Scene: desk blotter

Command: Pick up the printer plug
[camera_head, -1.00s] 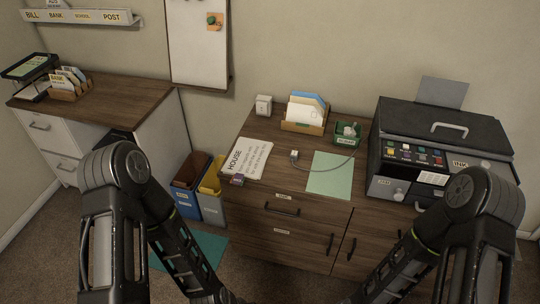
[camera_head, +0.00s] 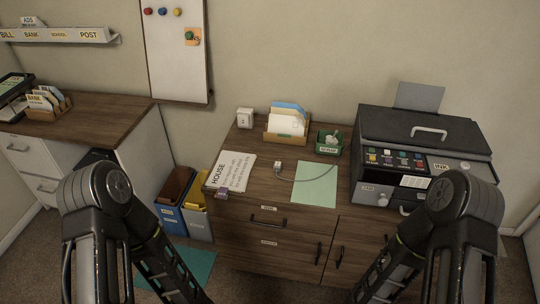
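The printer plug (camera_head: 278,164) is a small pale plug lying on the wooden cabinet top, left of the green sheet. Its thin grey cord (camera_head: 312,181) runs right across the green sheet toward the printer (camera_head: 420,140). A white wall socket or outlet box (camera_head: 245,118) is at the back left of the cabinet, by the wall. Both my arms show low in the head view, at the left and right, well short of the plug. Neither gripper's fingers can be seen.
A wooden letter holder (camera_head: 287,140) and a green box (camera_head: 329,143) stand behind the plug. A HOUSE paper (camera_head: 230,172) lies left of it, and a light green sheet (camera_head: 314,186) lies right. Blue and yellow-lined bins (camera_head: 170,220) stand on the floor left of the cabinet.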

